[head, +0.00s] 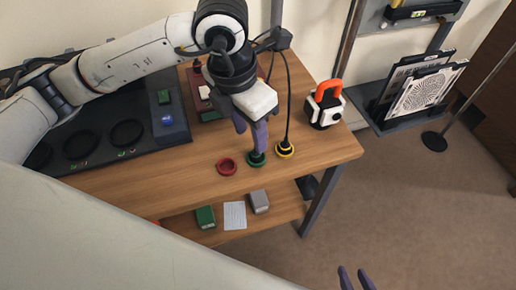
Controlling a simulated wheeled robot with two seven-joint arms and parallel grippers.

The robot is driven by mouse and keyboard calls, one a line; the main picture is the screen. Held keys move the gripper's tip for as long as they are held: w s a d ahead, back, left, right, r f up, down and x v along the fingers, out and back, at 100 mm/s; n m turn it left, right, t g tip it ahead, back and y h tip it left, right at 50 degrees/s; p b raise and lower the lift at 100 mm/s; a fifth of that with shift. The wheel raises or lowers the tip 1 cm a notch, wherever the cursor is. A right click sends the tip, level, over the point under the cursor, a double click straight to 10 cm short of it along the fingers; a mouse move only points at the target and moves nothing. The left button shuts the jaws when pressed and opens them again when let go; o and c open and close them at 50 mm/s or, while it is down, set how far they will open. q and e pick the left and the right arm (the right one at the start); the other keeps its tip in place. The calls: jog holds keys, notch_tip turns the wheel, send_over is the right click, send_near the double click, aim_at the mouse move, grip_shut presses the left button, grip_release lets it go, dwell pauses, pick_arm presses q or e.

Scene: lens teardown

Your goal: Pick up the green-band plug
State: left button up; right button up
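The green-band plug (256,160) sits on the wooden table near its front edge, between a red ring-shaped piece (227,167) and a yellow-banded black piece (285,150) with a dark cable rising from it. My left gripper (258,146) points down right over the green-band plug, its purple fingers hiding the plug's upper part. I cannot tell whether the fingers touch it or are closed on it. My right gripper (355,279) shows only its fingertips at the bottom edge, apart and with nothing between them, away from the table.
An orange-handled device (324,104) stands at the table's right end. A dark panel (108,132) with round recesses covers the left side. A lower shelf (232,218) holds a green box (205,217) and a grey box (259,201). A rack with panels (427,90) stands at right.

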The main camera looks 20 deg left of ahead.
pick_arm(q)
jog(key=f, duration=0.4)
jog(key=w+f, duration=0.1)
jog(key=f, duration=0.1)
jog(key=shift+d+f+p, duration=0.15)
jog(key=shift+d+p, duration=0.15)
jog(key=shift+d, duration=0.05)
grip_shut()
notch_tip(320, 180, up, 10)
dwell(0.4)
